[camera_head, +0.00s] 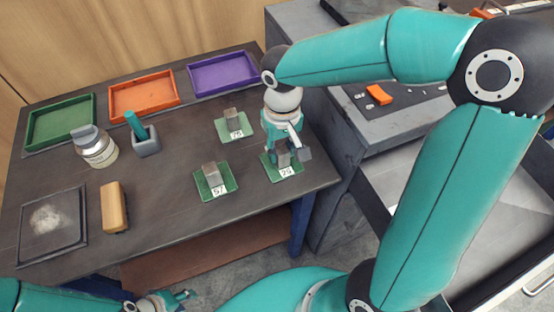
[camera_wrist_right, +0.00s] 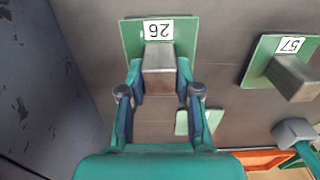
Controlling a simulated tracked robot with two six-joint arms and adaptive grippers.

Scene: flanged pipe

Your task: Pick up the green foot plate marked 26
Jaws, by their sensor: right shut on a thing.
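The green foot plate marked 26 (camera_wrist_right: 132,38) is at the top of the right wrist view, with a grey block (camera_wrist_right: 158,62) standing on it. In the head view the plate (camera_head: 294,168) lies near the table's right front corner, partly hidden by my right gripper (camera_head: 284,148). My right gripper is shut on the grey block, one finger on each side. I cannot tell whether the plate is off the table. My left gripper (camera_head: 168,301) is low at the bottom of the head view, away from the plates; its finger opening is unclear.
The plate marked 57 (camera_head: 226,184) lies left of it; another green plate (camera_head: 222,127) lies behind. Green (camera_head: 57,141), orange (camera_head: 142,114) and purple (camera_head: 222,91) trays line the back.

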